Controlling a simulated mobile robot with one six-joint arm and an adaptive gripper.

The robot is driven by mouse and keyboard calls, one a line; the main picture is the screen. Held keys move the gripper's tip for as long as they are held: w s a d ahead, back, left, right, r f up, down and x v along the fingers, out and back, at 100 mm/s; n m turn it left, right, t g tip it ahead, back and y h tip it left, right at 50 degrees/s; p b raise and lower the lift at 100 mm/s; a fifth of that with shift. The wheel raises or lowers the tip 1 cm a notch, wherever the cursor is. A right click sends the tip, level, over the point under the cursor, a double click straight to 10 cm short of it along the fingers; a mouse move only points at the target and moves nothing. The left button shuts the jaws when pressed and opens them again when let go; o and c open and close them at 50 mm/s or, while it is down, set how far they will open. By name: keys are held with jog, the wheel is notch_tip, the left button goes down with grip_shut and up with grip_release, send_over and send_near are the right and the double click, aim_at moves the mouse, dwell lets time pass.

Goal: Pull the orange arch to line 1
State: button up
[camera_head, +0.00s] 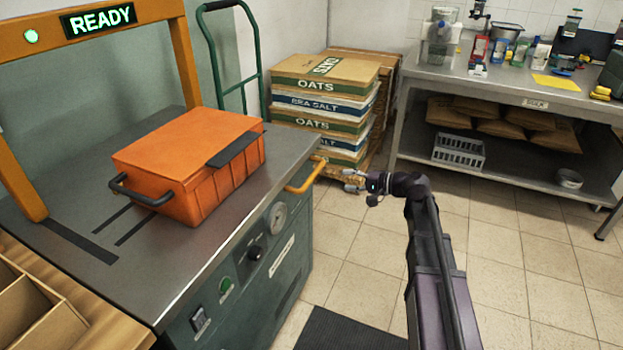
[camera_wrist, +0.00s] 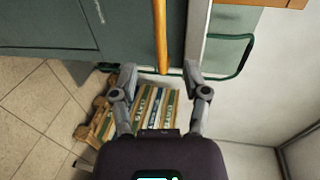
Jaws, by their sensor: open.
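The orange arch (camera_head: 183,55) stands over the left end of the grey machine top, with a green lamp and a READY sign on its beam. Its near leg meets the top beside a long dark strip (camera_head: 82,241). Two shorter dark lines (camera_head: 112,217) lie to the right; I see no number on any. My gripper (camera_head: 352,180) is open and empty, right of the machine's front edge, pointing left near a yellow-orange bow handle (camera_head: 306,176). In the wrist view, an orange bar (camera_wrist: 160,35), seemingly that handle, ends between my open fingertips (camera_wrist: 158,71); contact is unclear.
An orange ribbed box (camera_head: 190,165) with dark handles sits on the machine top. Stacked sacks (camera_head: 320,105) and a green hand truck (camera_head: 232,60) stand behind. A steel bench (camera_head: 480,88) is at the back right. A wooden tray (camera_head: 40,310) is at lower left. Tiled floor is clear at right.

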aim_at(314, 178)
jog(key=b+x, duration=0.2)
jog(key=x, duration=1)
jog(key=shift+a, duration=0.1)
grip_shut()
